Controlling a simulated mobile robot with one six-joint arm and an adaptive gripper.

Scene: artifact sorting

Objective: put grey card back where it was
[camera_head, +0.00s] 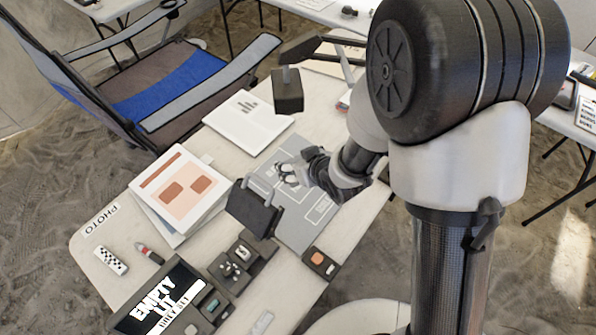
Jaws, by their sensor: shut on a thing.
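My gripper (290,174) is over the far left part of a grey sheet with white line markings (318,212), at the middle of the table. It is shut on a small pale thing, mostly hidden by the fingers. I cannot tell from this view whether that thing is the grey card, or whether it touches the sheet. No other thing is clearly a separate grey card.
Dark lamp-like blocks stand near my gripper, one behind (288,92) and one in front (254,208). Dark trays (236,268) with small pieces lie at the front. A folding chair (165,85) stands behind.

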